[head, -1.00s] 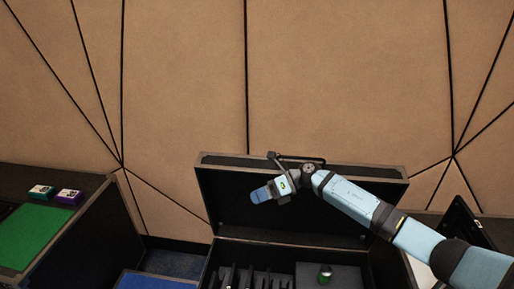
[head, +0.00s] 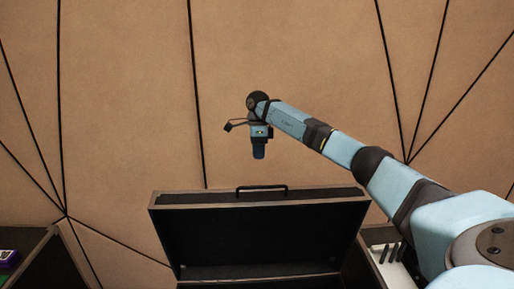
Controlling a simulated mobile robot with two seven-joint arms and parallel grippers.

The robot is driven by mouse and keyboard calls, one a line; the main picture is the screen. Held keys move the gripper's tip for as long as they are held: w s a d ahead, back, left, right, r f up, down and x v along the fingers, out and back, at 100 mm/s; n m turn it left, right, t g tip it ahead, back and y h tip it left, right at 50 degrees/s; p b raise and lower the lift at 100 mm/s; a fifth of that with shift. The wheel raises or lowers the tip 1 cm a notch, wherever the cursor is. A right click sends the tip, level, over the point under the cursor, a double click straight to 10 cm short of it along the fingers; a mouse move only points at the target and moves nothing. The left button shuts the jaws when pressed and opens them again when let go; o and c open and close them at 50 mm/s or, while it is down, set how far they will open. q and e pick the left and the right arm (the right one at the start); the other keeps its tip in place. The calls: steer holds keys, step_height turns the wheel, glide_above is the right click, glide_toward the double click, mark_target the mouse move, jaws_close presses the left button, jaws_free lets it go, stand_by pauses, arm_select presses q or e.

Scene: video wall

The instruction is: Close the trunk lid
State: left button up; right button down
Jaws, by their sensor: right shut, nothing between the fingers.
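The dark trunk lid (head: 262,238) stands open in the lower middle of the head view, its black inner side facing me. A thin dark handle (head: 262,187) sits on its top edge. My right gripper (head: 260,153) hangs above the lid's top edge, pointing down, shut and empty. It appears apart from the lid; its exact depth relative to the lid I cannot tell. The trunk's body is almost wholly below the picture's edge. My left gripper is not in view.
A brown panelled wall (head: 280,60) with black seams rises behind the lid. A dark table with a purple box (head: 8,257) is at the lower left. A pale surface with dark slim items (head: 390,252) is right of the trunk.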

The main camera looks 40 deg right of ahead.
glide_toward(260, 193)
steer(key=x, duration=0.2)
steer(key=shift+s+a+f+p, duration=0.5)
steer(key=shift+s+f+p, duration=0.1)
steer(key=shift+p, duration=0.3)
steer(key=shift+a+f, duration=0.1)
steer(key=shift+f, duration=0.05)
